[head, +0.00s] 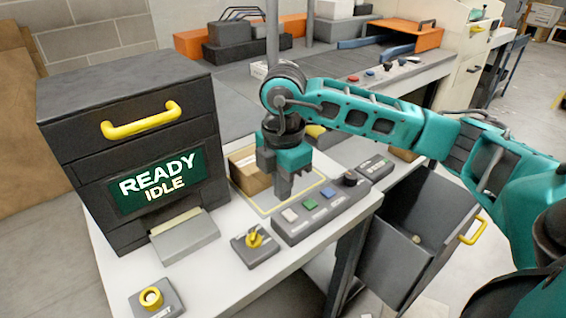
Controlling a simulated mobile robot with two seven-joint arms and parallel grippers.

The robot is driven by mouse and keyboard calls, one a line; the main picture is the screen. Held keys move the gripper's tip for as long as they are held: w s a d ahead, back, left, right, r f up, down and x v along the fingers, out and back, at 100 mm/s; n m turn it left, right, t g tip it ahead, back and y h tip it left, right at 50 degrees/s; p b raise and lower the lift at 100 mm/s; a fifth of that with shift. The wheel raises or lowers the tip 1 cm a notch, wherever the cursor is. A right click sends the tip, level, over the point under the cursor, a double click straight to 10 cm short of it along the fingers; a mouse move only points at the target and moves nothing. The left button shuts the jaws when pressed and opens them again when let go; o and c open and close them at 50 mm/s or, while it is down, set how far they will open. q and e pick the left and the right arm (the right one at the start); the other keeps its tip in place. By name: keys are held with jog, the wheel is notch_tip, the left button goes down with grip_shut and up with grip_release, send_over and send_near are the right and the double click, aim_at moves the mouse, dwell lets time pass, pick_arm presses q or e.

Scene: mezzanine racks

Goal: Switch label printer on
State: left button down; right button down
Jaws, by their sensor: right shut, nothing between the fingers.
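The label printer, a dark box (60,120) with a yellow handle (141,115), stands on the white table at left. Its screen (158,182) reads "READY IDLE", and a grey tray sits at its foot. In front is a small grey box with a yellow rotary switch (254,239); its position is hard to read. Beside it is a grey panel (290,231) with white, green and blue buttons and a black knob. My right gripper (284,196) is shut and empty, pointing down just behind the panel's buttons; contact cannot be told. My left gripper is out of view.
A small box with a yellow button (152,298) sits at the table's front left. An open grey drawer or bin (398,245) is right of the table. Orange and grey cases stand behind.

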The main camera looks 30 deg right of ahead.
aim_at(283, 213)
notch_tip(283, 213, down, 4)
jog(key=shift+f, duration=0.1)
dwell(0.4)
jog(key=shift+w+f, duration=0.1)
jog(key=shift+f, duration=0.2)
jog(key=shift+r, duration=0.1)
jog(key=shift+s+r, duration=0.2)
jog(key=shift+s, duration=0.65)
